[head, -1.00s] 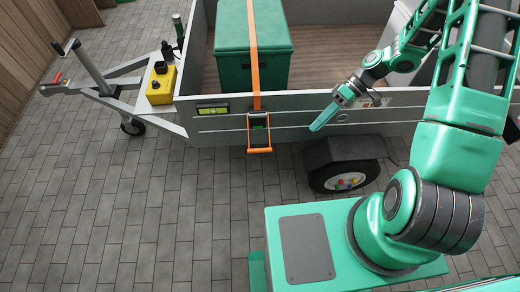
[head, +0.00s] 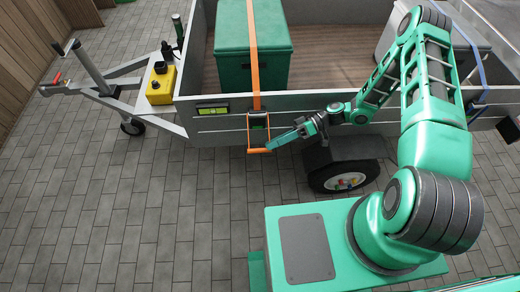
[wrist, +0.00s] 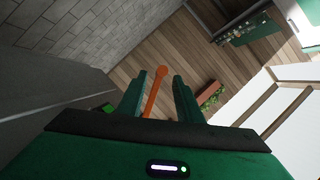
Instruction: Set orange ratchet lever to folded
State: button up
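The orange ratchet lever (head: 257,151) sticks out and down from the ratchet on the trailer's grey side wall, at the lower end of an orange strap (head: 253,50). My gripper (head: 271,146) is at the right end of the lever's crossbar. In the wrist view, the orange lever (wrist: 155,92) lies between the two fingers of my gripper (wrist: 160,92), with a gap visible beside it. The fingers are open. A small green part (wrist: 108,108) shows left of the fingers. Whether a finger touches the lever is hard to tell.
A green box (head: 232,53) stands in the trailer bed under the strap. A trailer wheel (head: 344,177) with a dark fender is right below my forearm. A yellow box (head: 160,84) sits on the drawbar. A blue strap (head: 482,75) shows at right. Paving in front is clear.

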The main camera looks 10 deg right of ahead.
aim_at(260, 151)
jog(key=shift+x, duration=3)
grip_shut()
